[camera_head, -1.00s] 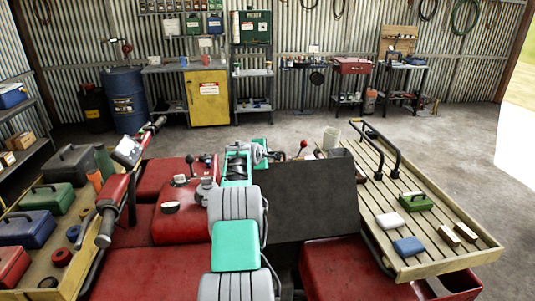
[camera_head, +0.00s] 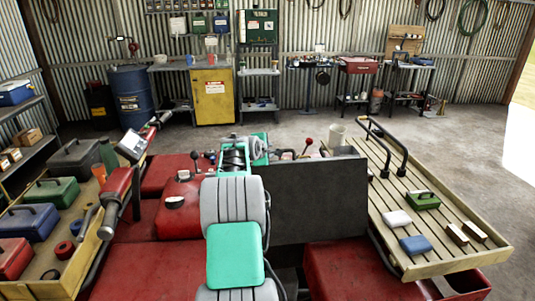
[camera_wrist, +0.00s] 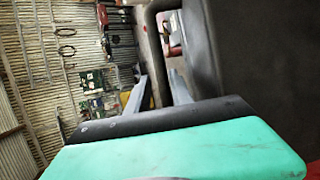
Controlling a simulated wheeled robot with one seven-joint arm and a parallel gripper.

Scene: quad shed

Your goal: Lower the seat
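The seat (camera_head: 315,200) is a dark, flat panel standing raised, close to upright, on the red quad (camera_head: 178,222). In the wrist view, a large dark surface at the right looks like the seat (camera_wrist: 250,75). My gripper (camera_head: 262,150) is by the seat's upper left corner, partly hidden behind my own arm. In the wrist view my gripper (camera_wrist: 158,90) shows two grey fingers apart, with a curved black bar (camera_wrist: 152,45) running between them. I cannot tell whether they touch it or what the bar belongs to.
A slatted wooden rack (camera_head: 385,195) with small boxes and black rails lies right of the seat. A wooden tray (camera_head: 45,290) with toolboxes is at the left, beside the handlebar (camera_head: 118,185). A yellow cabinet (camera_head: 212,96) and benches line the back wall. The floor between is clear.

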